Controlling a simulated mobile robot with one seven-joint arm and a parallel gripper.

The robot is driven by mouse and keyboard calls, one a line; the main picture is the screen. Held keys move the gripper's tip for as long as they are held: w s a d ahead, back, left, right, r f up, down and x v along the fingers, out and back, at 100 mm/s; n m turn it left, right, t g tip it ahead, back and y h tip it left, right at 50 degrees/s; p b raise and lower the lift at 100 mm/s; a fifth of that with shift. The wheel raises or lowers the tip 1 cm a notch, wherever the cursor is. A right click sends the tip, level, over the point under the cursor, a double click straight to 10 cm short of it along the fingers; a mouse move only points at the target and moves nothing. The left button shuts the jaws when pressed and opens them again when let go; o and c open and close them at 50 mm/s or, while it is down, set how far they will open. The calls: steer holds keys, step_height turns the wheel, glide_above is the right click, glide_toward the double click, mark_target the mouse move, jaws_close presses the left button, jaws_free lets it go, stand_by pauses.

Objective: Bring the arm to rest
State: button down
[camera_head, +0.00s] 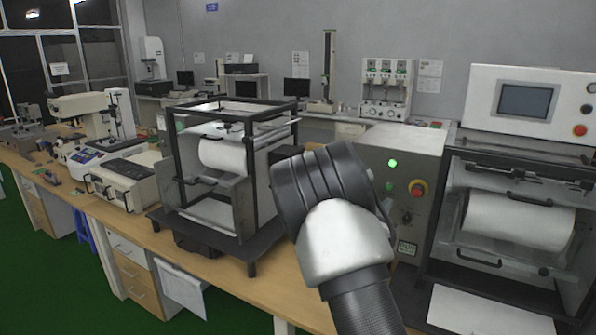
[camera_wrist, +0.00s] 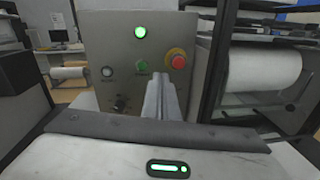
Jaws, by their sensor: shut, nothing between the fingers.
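My arm rises from the bottom of the head view, in front of the bench, and its upper links hide my gripper there. In the wrist view my gripper (camera_wrist: 159,93) points at the front of a grey control box, with its fingers together and nothing held. The control box (camera_wrist: 110,52) has a lit green lamp (camera_wrist: 140,32), a red button on a yellow ring (camera_wrist: 178,61), a green button and a dark knob. The gap between fingertips and panel cannot be judged. The box also shows in the head view (camera_head: 403,148), right of my arm.
A black-framed roller machine (camera_head: 248,170) stands on the wooden bench (camera_head: 268,276) left of my arm. A larger machine with a screen and white roll (camera_head: 520,218) stands to the right. Lab instruments line the bench at left. Green floor (camera_head: 48,262) is open at lower left.

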steer(key=s+d+r+m+g+h, duration=0.2)
steer(key=s+d+r+m+g, duration=0.35)
steer(key=s+m, duration=0.3)
steer(key=s+r+m+g+y, duration=0.2)
steer(key=s+m+g, duration=0.2)
steer(key=s+m, duration=0.8)
steer(key=s+a+m+t+y+p, duration=0.1)
steer(key=s+a+m+y, duration=0.5)
steer(key=s+a, duration=1.6)
steer(key=y, duration=0.5)
steer(key=shift+a+r+p, duration=0.3)
steer(key=shift+r, duration=0.1)
steer(key=shift+t, duration=0.25)
